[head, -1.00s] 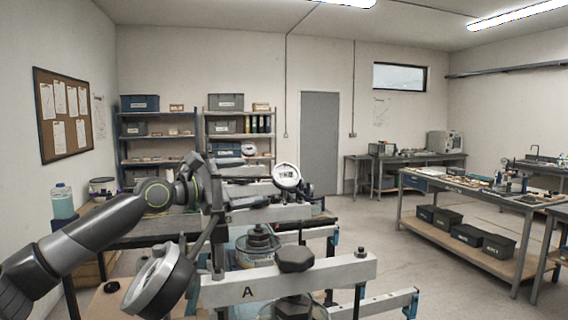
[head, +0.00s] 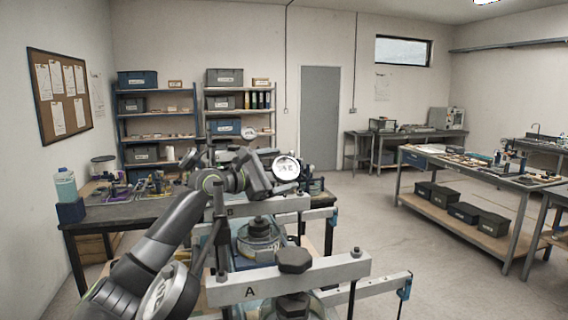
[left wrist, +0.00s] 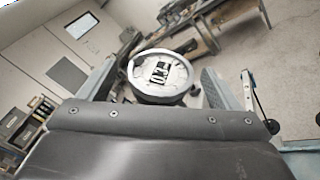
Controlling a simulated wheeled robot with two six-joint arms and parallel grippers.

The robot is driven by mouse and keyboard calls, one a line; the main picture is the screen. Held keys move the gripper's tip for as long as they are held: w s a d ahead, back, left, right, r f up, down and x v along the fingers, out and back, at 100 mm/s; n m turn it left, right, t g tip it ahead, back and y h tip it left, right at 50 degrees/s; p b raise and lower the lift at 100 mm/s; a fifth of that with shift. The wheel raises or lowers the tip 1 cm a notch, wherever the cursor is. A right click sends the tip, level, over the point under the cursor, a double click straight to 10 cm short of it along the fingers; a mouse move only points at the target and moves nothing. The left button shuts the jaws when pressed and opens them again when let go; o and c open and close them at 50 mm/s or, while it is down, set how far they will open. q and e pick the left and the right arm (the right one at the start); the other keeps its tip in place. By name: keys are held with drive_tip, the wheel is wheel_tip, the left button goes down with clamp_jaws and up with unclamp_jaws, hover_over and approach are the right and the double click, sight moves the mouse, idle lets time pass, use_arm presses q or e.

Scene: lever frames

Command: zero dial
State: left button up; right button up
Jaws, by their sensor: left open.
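A round dial (head: 286,167) with a white face and dark markings stands up beyond the beam marked B (head: 262,206). My left gripper (head: 276,182) is open, right by this dial. In the left wrist view the dial (left wrist: 160,74) shows between the two open fingers (left wrist: 160,88); I cannot tell whether they touch it. The reading is too small to make out. The right gripper is out of view.
The near beam marked A (head: 325,274) carries a dark hexagonal knob (head: 293,260). A glass vessel (head: 259,244) stands between the beams. A workbench (head: 120,219) with small items is at the left.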

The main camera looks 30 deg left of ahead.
use_arm(q)
drive_tip(key=shift+x, duration=0.8)
drive_tip(key=shift+s, duration=0.1)
drive_tip(key=c, duration=1)
drive_tip(key=shift+r+g+h+p, duration=0.15)
drive_tip(key=shift+g+h+p, duration=0.15)
drive_tip(key=shift+p, duration=0.4)
drive_tip(key=m+g+h+p, duration=0.1)
drive_tip(key=m+g+p, duration=0.2)
drive_tip(key=p, duration=0.2)
drive_tip(key=shift+r+h, duration=0.2)
drive_tip(key=shift+h, duration=0.2)
drive_tip(key=shift+f+m+g+p, duration=0.2)
drive_tip(key=shift+m+g+p, duration=0.35)
drive_tip(key=shift+p, duration=0.2)
drive_tip(key=o, duration=1)
drive_tip(key=shift+f, duration=0.1)
